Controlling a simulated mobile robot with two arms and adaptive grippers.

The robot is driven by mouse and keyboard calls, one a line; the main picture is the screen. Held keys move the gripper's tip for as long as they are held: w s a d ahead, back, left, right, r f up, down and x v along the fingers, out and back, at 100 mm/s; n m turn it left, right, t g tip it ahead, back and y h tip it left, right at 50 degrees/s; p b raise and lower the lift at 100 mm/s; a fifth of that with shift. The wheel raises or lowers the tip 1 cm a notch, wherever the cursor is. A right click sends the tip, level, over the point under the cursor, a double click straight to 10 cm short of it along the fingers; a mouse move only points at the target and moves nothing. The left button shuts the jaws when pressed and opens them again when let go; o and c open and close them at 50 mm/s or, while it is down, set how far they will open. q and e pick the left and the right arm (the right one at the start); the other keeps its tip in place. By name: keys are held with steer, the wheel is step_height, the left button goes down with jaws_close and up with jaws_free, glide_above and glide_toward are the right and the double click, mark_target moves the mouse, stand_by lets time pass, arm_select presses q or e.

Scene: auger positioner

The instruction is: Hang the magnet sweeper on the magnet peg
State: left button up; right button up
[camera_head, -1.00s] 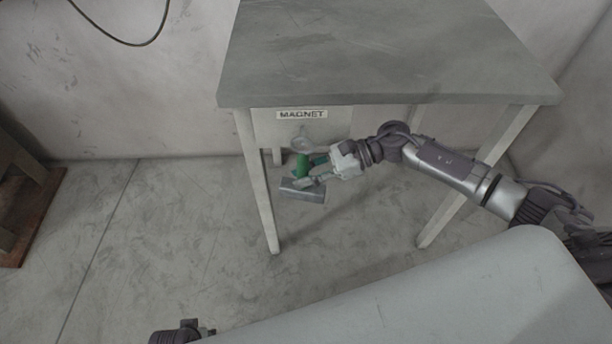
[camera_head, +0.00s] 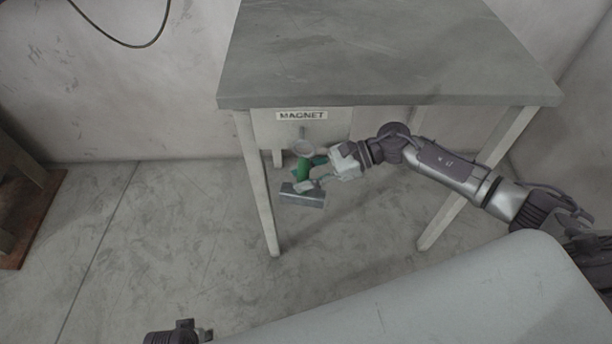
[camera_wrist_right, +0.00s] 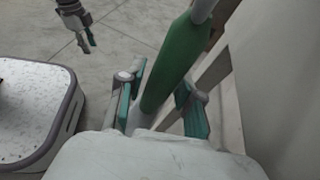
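The magnet sweeper has a green handle (camera_head: 304,169), a pale ring (camera_head: 303,149) at its upper end and a grey block (camera_head: 302,195) at its lower end. It is upright below the MAGNET label (camera_head: 302,115). The small peg (camera_head: 302,131) shows just above the ring; I cannot tell whether the ring is on it. My right gripper (camera_head: 311,175) is around the handle. In the right wrist view its fingers (camera_wrist_right: 160,92) stand apart, with a gap between the green handle (camera_wrist_right: 178,65) and the right finger. My left gripper (camera_wrist_right: 88,36) is far from the sweeper.
The grey table (camera_head: 370,50) stands against the wall, with a front leg (camera_head: 260,190) left of the sweeper and another leg to the right. A brown wooden piece (camera_head: 25,215) is at the far left. The floor between is clear.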

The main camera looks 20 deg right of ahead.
arm_select(q)
steer(key=shift+f, duration=0.1)
arm_select(e)
steer(key=shift+o, duration=1.1)
steer(key=shift+w+d+r+t, duration=0.1)
steer(key=shift+w+d+t, duration=0.3)
steer(key=shift+w, duration=0.45)
arm_select(q)
steer(key=shift+w, duration=0.1)
arm_select(e)
steer(key=shift+d, duration=0.1)
arm_select(q)
steer(key=shift+a, duration=0.1)
steer(key=shift+w+f, duration=0.15)
steer(key=shift+w, duration=0.05)
arm_select(e)
steer(key=v, duration=0.7)
steer(key=shift+s+d+r+g, duration=0.25)
steer(key=shift+s+r+g, duration=0.05)
steer(key=shift+s, duration=0.15)
arm_select(q)
steer(key=shift+d, duration=0.2)
